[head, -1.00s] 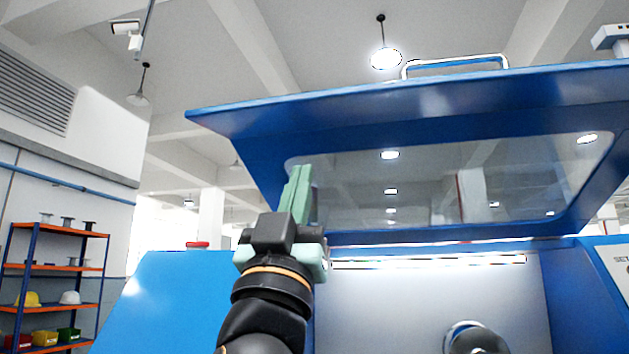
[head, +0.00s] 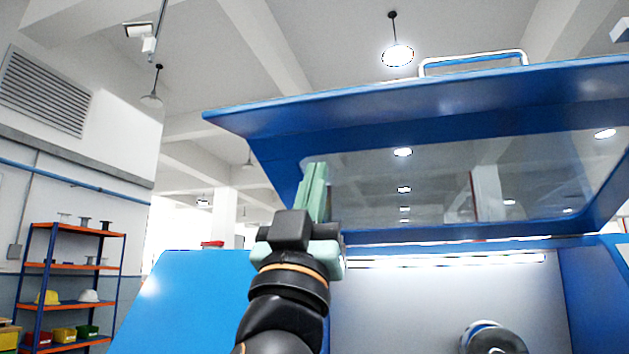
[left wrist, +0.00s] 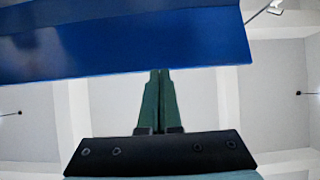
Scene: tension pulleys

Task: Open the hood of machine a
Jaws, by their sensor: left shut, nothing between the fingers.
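The hood (head: 400,115) of the machine is blue with a large clear window (head: 440,185) and a metal handle (head: 473,61) on its upper edge. It stands raised, above the lit opening of the blue machine body (head: 190,300). My left gripper (head: 318,168) points up at the left part of the hood, its green fingers closed together and empty. In the left wrist view, the closed fingers (left wrist: 160,80) reach up to the lower edge of the blue hood panel (left wrist: 120,45); I cannot tell whether they touch it. My right gripper is not in view.
A round fitting (head: 485,333) sits inside the machine opening at lower right. An orange and blue shelf (head: 75,265) with helmets and bins stands at far left. A pendant lamp (head: 397,55) hangs above. Open space lies between shelf and machine.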

